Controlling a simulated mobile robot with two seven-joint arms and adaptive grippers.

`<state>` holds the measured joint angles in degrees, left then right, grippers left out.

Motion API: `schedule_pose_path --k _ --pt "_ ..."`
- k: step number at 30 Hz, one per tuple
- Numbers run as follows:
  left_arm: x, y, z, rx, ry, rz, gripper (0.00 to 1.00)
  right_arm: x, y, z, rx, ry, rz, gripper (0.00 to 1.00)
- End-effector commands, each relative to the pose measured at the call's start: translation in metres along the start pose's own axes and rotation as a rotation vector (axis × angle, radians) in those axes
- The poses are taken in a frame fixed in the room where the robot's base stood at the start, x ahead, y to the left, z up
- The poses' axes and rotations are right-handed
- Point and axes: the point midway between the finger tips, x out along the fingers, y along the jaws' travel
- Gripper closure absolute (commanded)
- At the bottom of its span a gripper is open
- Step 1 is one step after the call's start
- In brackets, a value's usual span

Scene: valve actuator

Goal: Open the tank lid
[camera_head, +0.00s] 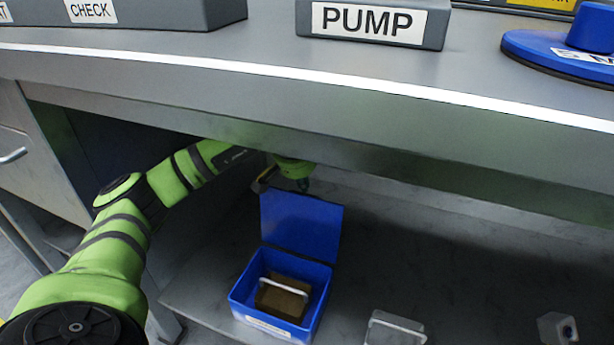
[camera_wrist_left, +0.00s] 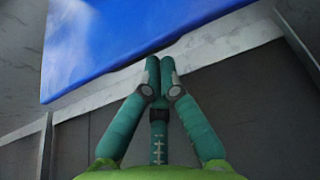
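A blue box (camera_head: 236,293) stands on the low shelf under the counter. Its blue lid (camera_head: 300,225) is raised at the back, standing up from the box. Inside lies a brown block (camera_head: 280,298) with a pale handle. My left gripper (camera_head: 303,186) is under the counter's edge, just above and behind the raised lid's top edge. In the left wrist view its fingers (camera_wrist_left: 160,66) are together with nothing visible between them, and a blue panel (camera_wrist_left: 120,40), probably the lid, lies beyond them. Whether they touch it I cannot tell. My right gripper is not in view.
The grey counter (camera_head: 330,105) overhangs the shelf, close above my left arm. On it are a PUMP block (camera_head: 375,24), a CHECK block (camera_head: 130,12) and a round blue part (camera_head: 560,52). A clear-handled item (camera_head: 395,328) and a small grey block (camera_head: 557,328) are on the shelf.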

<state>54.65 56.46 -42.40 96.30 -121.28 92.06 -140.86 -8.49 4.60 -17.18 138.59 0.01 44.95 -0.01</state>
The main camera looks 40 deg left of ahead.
Motion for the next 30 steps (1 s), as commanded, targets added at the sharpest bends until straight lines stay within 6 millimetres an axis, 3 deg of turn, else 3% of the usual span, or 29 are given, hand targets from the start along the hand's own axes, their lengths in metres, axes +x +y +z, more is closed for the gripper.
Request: schedule_pose_path --k 9,21,30 --pt "-0.001 0.0 0.001 0.001 -0.005 -0.001 1.0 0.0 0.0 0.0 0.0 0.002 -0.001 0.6" --pt "-0.061 0.0 0.0 0.0 0.001 0.0 1.0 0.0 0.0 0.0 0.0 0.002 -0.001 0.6" --pt "-0.075 0.0 0.001 0.0 -0.002 -0.001 1.0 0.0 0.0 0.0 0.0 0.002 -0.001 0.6"
